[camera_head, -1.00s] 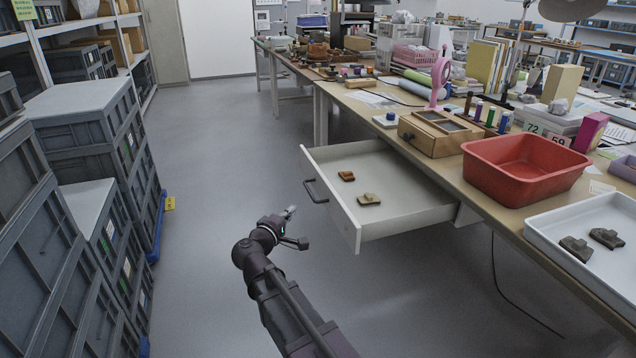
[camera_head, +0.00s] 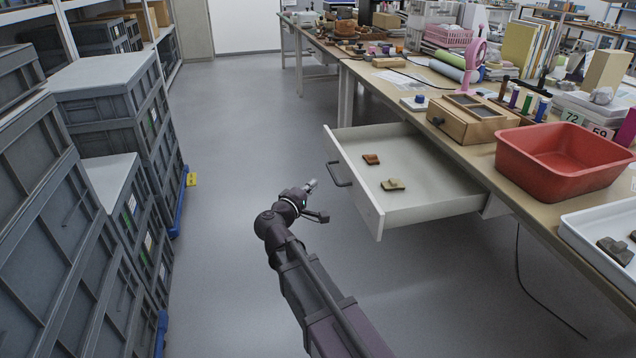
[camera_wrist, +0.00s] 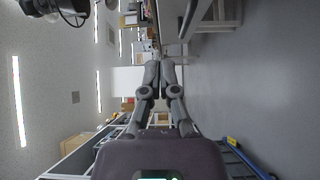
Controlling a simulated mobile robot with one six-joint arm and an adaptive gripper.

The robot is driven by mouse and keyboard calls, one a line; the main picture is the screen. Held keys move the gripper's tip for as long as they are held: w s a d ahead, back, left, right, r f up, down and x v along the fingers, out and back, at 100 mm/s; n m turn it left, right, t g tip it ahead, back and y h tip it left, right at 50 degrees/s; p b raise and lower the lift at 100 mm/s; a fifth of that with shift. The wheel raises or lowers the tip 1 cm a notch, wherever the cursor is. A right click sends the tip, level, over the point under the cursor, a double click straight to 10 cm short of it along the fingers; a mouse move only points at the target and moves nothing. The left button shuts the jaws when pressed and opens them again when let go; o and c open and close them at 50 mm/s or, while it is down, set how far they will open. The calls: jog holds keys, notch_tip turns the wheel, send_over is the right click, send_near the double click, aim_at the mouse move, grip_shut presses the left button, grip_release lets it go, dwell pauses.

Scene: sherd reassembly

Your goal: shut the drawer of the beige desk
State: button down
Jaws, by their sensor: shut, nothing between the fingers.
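The drawer (camera_head: 440,205) of the beige desk (camera_head: 395,90) is pulled well out, with a white front panel and a dark bar handle (camera_head: 338,174) on its left face. Two small sherds lie in it, a reddish one (camera_head: 371,159) and a tan one (camera_head: 393,185). My gripper (camera_head: 311,185) is in front of the drawer, a little left of and below the handle, and looks apart from it. In the wrist view my gripper (camera_wrist: 160,64) shows its fingers together with nothing between them. A pale part of the drawer or desk shows at the top there.
Grey stacked crates (camera_head: 110,100) line the left side. On the desk are a red tub (camera_head: 560,185), a white tray (camera_head: 575,228) with sherds, and a wooden box (camera_head: 470,125). Bare floor (camera_head: 235,130) lies between crates and desk. A cable hangs below the desk.

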aim_at(347, 163)
jog(key=x, duration=0.3)
jog(key=d+x, duration=0.1)
jog(key=x, duration=0.6)
jog(key=shift+s+d, duration=0.1)
jog(key=shift+d, duration=0.3)
jog(key=shift+w+d, duration=0.3)
jog(key=shift+d, duration=0.55)
